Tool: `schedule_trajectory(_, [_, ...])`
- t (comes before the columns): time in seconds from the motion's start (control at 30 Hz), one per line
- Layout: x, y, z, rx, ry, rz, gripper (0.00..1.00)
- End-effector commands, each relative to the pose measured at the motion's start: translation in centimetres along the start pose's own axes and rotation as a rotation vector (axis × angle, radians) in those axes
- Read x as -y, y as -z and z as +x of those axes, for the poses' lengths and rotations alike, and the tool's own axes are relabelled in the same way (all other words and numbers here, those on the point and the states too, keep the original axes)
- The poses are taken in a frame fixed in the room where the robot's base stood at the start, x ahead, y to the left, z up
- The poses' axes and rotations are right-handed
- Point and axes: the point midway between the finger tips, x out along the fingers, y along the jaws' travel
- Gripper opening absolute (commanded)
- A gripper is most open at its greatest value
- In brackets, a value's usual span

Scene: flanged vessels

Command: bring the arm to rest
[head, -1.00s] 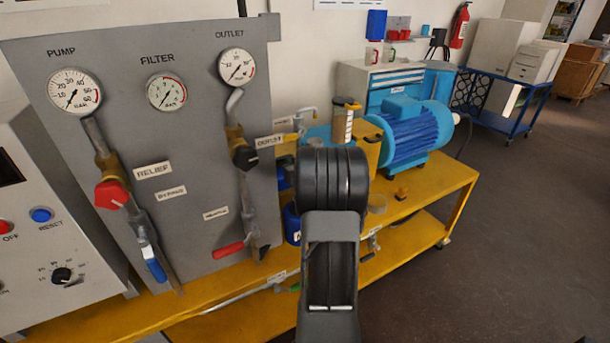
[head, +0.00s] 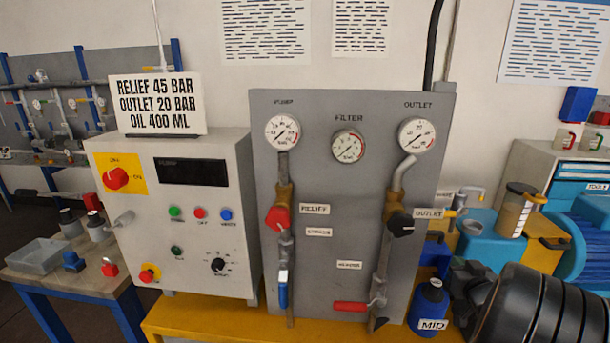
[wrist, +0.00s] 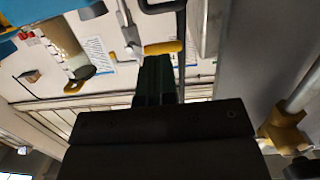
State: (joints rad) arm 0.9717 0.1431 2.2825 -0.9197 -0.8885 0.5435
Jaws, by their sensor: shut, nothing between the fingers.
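My arm shows in the head view as a thick black ribbed link (head: 530,305) at the lower right corner. It stands in front of the right end of the bench, beside the blue bottle labelled MID (head: 429,308).
The grey gauge panel (head: 343,200) with red and black valve knobs stands left of my arm. A control box (head: 190,245) stands further left. A clear jar (head: 512,212) and blue equipment (head: 482,232) stand behind the arm. A brass fitting (wrist: 283,130) shows at right in the wrist view.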

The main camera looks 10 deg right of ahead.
Motion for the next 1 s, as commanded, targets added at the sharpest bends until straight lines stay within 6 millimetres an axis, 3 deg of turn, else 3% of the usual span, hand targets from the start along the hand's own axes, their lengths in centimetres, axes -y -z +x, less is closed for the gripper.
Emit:
schedule_trajectory(0.17, [-2.2,-2.9,-0.4,0.158,-0.128,-0.041,0.0])
schedule_trajectory(0.27, [-4.3,-5.9,-2.1,0.343,-0.272,-0.037,0.0])
schedule_trajectory(0.37, [-3.7,-7.2,-4.4,0.548,-0.373,-0.027,0.0])
schedule_trajectory(0.47, [-0.4,-7.4,-6.7,0.746,-0.395,-0.011,0.0])
schedule_trajectory(0.57, [5.1,-6.6,-9.3,0.931,-0.34,0.003,0.0])
schedule_trajectory(0.63, [9.8,-5.6,-11.6,1.046,-0.255,0.004,0.0])
schedule_trajectory(0.8, [19.6,-2.8,-16.9,1.191,-0.013,-0.036,0.0])
schedule_trajectory(0.9, [23.4,-1.2,-18.8,1.177,0.099,-0.076,0.0])
schedule_trajectory(1.0, [25.6,0.3,-19.6,1.124,0.175,-0.126,0.0])
